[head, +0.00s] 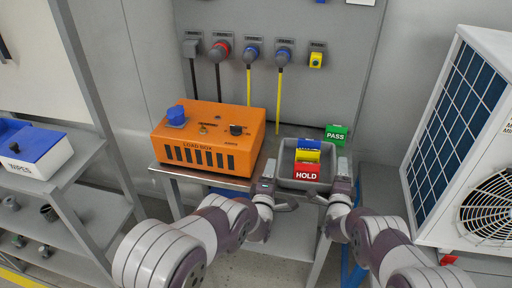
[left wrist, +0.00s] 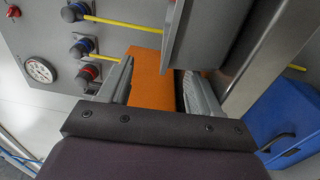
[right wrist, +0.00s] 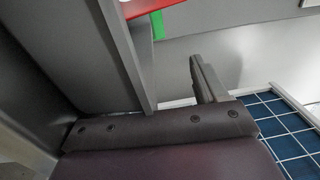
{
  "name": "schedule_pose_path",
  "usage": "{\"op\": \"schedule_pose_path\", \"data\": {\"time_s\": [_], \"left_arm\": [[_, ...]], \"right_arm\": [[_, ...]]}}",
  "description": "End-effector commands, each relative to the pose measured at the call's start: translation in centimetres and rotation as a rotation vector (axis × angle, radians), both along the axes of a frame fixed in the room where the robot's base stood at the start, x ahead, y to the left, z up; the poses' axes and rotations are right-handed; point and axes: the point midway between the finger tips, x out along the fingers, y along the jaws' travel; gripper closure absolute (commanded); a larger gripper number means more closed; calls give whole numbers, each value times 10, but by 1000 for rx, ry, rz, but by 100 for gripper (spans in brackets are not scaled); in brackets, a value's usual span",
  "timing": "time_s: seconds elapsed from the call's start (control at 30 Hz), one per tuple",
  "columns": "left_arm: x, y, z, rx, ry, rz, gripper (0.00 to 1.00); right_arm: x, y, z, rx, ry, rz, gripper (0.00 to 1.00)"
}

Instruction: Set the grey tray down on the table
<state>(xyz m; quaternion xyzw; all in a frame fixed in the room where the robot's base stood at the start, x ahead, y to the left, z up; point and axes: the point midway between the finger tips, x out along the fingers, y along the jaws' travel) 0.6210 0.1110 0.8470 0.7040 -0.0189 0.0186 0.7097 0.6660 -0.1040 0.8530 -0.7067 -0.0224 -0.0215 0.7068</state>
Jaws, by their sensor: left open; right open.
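The grey tray (head: 305,186) is at the right end of the metal table (head: 229,182), seemingly level. I cannot tell whether its base touches the top. It holds a blue piece (head: 310,145), a yellow piece (head: 307,155) and a red HOLD piece (head: 306,171). My left gripper (head: 268,170) is open at the tray's left side; my right gripper (head: 343,168) is open at its right side. In the left wrist view a grey wall (left wrist: 200,35), probably the tray's, is beside the fingers. The right wrist view shows a grey wall (right wrist: 60,50) left of its fingers.
An orange load box (head: 208,137) stands on the table left of the tray. A green PASS piece (head: 337,133) is behind the tray's right side. Cables hang from sockets on the back panel (head: 270,20). A large unit with a fan (head: 470,140) stands at right, a shelf (head: 80,185) at left.

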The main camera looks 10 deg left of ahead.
Motion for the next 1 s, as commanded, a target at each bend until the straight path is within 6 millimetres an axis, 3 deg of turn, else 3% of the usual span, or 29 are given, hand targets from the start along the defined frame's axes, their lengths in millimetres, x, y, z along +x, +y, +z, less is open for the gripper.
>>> {"op": "schedule_pose_path", "data": {"time_s": [0.03, 0.3, 0.57, 0.6, 0.7, 1.0], "left_arm": [[-15, 0, -15, 3, 28, -3, 12], [-46, -2, -3, 0, -3, -6, 12], [-47, -2, 1, -2, -11, -7, 12], [-47, -2, 2, -2, -11, -7, 12], [-47, -3, 2, -2, -13, -8, 12], [-46, -3, 5, -2, -15, -10, 12]], "right_arm": [[-12, -6, -37, -6, 73, -7, 12], [-14, -6, -35, -4, 72, -8, 12], [-54, -1, -21, -3, 41, -5, 12], [-62, 0, -19, -3, 35, -4, 18], [-78, 1, -13, -4, 22, -2, 12], [-94, 2, -6, -5, 5, -1, 12]]}}
